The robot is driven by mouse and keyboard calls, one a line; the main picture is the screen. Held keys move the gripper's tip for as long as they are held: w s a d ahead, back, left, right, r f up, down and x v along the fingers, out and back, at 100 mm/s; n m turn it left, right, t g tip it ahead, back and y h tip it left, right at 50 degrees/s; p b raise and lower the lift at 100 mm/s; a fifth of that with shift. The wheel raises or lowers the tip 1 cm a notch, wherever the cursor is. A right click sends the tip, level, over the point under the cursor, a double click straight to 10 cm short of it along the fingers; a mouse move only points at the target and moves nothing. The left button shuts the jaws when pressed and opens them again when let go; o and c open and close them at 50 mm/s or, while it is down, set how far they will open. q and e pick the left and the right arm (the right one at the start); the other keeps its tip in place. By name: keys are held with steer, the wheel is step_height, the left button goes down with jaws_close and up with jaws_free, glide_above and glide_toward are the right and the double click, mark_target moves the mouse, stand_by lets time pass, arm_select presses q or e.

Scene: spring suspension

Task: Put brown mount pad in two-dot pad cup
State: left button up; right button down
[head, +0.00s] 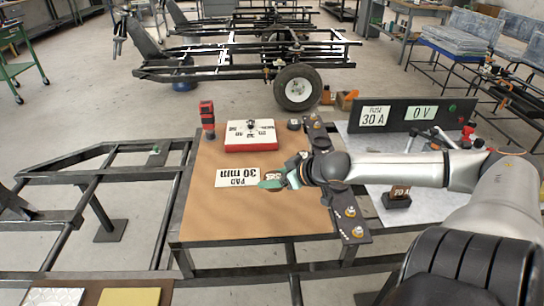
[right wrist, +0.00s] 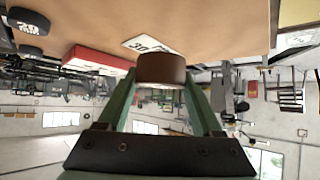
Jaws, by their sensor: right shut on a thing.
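My right gripper (head: 272,180) reaches in from the right above the brown work mat, beside the white 30 mm pad card. In the right wrist view its green fingers (right wrist: 160,95) are shut on a short round brown mount pad (right wrist: 162,69), held between the tips. In the head view the fingers largely hide the pad; a small whitish mark shows there. The card also shows behind the pad in the wrist view (right wrist: 140,43). I cannot make out which cup bears two dots. My left gripper is not in view.
A red tray with a white marked top (head: 250,136) and a red-black tool (head: 207,119) stand at the mat's back. Dark round pads (head: 294,124) are right of the tray. A dark plate with brass fittings (head: 350,215) borders the right. The mat's front (head: 250,220) is clear.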

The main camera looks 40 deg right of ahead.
steer(key=p+v, duration=0.5)
steer(key=shift+s+a+r, duration=0.1)
steer(key=shift+r, duration=0.1)
arm_select(q)
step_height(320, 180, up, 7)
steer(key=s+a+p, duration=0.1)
steer(key=p, duration=0.3)
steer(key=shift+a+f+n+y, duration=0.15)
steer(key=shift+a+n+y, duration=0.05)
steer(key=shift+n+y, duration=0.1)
arm_select(e)
glide_toward(273, 177)
steer(key=shift+s+a+f, duration=0.1)
steer(key=shift+s, duration=0.5)
steer(key=shift+s+a+f, duration=0.1)
steer(key=shift+s+f, duration=0.05)
steer(key=shift+s, duration=0.4)
